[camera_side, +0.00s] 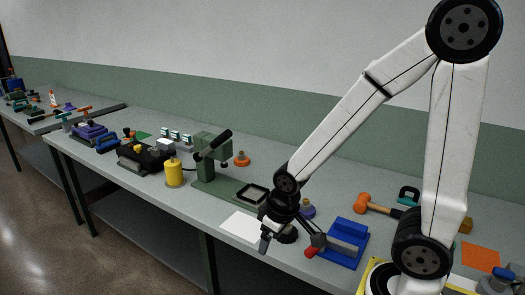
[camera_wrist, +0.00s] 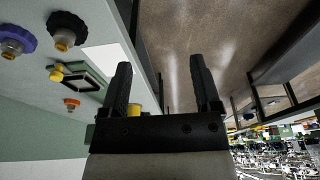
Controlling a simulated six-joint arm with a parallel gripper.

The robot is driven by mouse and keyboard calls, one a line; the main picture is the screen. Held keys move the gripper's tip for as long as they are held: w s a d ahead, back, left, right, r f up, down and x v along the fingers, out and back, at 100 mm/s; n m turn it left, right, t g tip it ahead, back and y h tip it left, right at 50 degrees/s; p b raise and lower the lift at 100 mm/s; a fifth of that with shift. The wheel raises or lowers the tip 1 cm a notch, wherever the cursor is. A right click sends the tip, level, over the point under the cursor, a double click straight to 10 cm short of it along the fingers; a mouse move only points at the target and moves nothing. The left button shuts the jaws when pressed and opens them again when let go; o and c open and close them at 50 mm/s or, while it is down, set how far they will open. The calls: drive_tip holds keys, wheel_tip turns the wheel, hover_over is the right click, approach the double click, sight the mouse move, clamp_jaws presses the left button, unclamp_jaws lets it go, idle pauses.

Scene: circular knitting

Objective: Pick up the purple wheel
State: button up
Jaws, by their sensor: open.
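The purple wheel (camera_wrist: 14,40) shows at the upper left edge of the wrist view, lying on the grey table with a pale hub. In the side view a purple piece (camera_side: 308,211) shows just behind my gripper, partly hidden by it. My gripper (camera_side: 291,241) is low over the table's front part. In the wrist view its two fingers (camera_wrist: 160,66) are spread, with nothing between them but floor beyond the table edge. The purple wheel is well to the left of the fingers there, apart from them.
A black wheel (camera_wrist: 66,30) with a copper-coloured hub lies near the purple one. A white sheet (camera_side: 241,226) and a dark square tray (camera_side: 252,195) lie left of my gripper in the side view. A blue block (camera_side: 343,243) and an orange mallet (camera_side: 363,202) are right.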

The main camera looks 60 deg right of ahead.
drive_tip(key=n+g+h, duration=0.1)
drive_tip(key=n+h, duration=1.2)
drive_tip(key=n, duration=0.6)
approach(306, 201)
drive_tip(key=shift+s, duration=0.75)
drive_tip(key=shift+w+d+f+n+t, duration=0.2)
drive_tip(key=shift+w+n+t, duration=0.2)
drive_tip(key=shift+w+n, duration=0.15)
drive_tip(key=shift+x, duration=3.45)
